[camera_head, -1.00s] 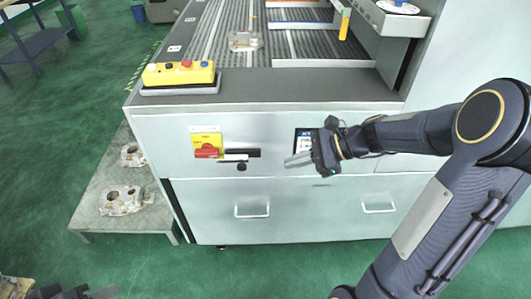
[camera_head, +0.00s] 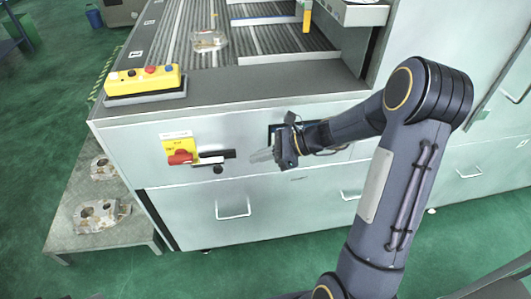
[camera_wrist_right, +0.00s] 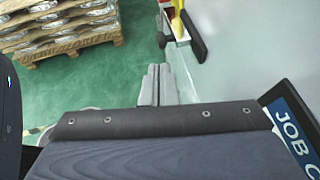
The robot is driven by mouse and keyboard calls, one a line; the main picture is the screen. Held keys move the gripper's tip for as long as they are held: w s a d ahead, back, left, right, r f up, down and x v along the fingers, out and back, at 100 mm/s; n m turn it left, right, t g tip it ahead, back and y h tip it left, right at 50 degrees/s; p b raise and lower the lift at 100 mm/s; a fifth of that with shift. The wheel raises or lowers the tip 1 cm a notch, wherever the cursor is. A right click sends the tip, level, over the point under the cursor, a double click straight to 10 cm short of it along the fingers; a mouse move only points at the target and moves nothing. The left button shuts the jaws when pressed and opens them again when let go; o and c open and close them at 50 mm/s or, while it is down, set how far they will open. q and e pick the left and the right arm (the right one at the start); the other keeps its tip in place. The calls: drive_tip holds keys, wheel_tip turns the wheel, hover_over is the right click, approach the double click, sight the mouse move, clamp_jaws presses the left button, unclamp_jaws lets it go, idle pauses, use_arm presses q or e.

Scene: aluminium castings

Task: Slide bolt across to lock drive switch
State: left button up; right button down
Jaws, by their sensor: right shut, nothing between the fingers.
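The drive switch (camera_head: 180,157) is a red handle on a yellow plate, on the grey machine's front panel. The bolt (camera_head: 208,160) is a white bar just right of the red handle, with a black piece (camera_head: 220,154) along it and a round black knob (camera_head: 218,170) below. My right gripper (camera_head: 256,156) is to the right of the bolt, apart from it, fingers pointing left. Its fingers are shut and empty, also in the right wrist view (camera_wrist_right: 157,84). There the black piece (camera_wrist_right: 194,37) shows ahead, right of the fingertips. My left gripper is not in view.
Drawer handles (camera_head: 233,208) stick out below. A yellow button box (camera_head: 143,80) sits on the machine's top edge. Castings (camera_head: 100,214) lie on a low bench at left.

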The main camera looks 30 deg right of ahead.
sight(216, 168)
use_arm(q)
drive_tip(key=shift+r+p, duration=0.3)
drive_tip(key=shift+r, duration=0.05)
use_arm(e)
drive_tip(key=x, duration=0.9)
drive_tip(key=shift+a, duration=0.1)
drive_tip(key=a, duration=0.2)
drive_tip(key=w+a+b, duration=0.1)
drive_tip(key=a, duration=0.1)
drive_tip(key=shift+w+a+f, duration=0.1)
drive_tip(key=shift+w, duration=0.05)
drive_tip(key=shift+a, duration=0.1)
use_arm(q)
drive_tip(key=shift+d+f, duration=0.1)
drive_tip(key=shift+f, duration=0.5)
